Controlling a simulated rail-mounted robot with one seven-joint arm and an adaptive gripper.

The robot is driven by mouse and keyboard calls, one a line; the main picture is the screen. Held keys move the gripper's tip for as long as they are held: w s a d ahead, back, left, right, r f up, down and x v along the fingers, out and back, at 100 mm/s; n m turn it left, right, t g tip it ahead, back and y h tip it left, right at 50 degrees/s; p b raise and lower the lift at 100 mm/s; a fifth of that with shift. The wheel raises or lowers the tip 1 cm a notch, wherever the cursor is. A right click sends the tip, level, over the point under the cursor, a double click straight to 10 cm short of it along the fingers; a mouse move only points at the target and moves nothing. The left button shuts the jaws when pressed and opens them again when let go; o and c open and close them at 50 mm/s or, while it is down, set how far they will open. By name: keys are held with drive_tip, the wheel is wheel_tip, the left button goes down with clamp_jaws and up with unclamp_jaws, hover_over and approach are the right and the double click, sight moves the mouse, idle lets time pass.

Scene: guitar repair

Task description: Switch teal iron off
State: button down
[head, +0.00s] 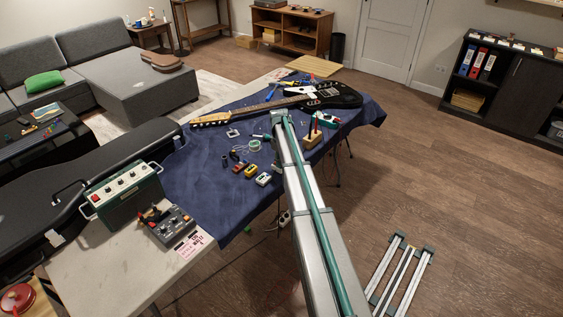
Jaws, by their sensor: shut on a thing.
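In the head view, a small teal unit (327,121) with a pale top and red marks stands on the blue cloth in front of the guitar body. It may be the teal iron's station; its switch is too small to read. A small teal-and-dark item (259,136) lies on the cloth just left of my arm's far end; I cannot tell whether it is the iron. My arm reaches from the lower right over the cloth. My gripper does not show; the arm hides it and what it touches.
A dark guitar (331,95) lies at the cloth's far end. A wooden block (313,139) with red-handled tools stands right of my arm. Several small pedals (263,179), a teal amplifier (124,193) and a grey control box (171,226) are left.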

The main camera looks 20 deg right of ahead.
drive_tip(key=shift+w+a+r+g+h, duration=0.1)
drive_tip(key=shift+w+g+h, duration=0.35)
drive_tip(key=shift+g, duration=0.45)
drive_tip(key=shift+s+g+h+p, duration=0.15)
drive_tip(key=shift+g+h+p, duration=0.15)
drive_tip(key=shift+g, duration=0.1)
drive_tip(key=c, duration=1)
unclamp_jaws()
drive_tip(key=shift+o, duration=0.2)
drive_tip(key=v, duration=1.2)
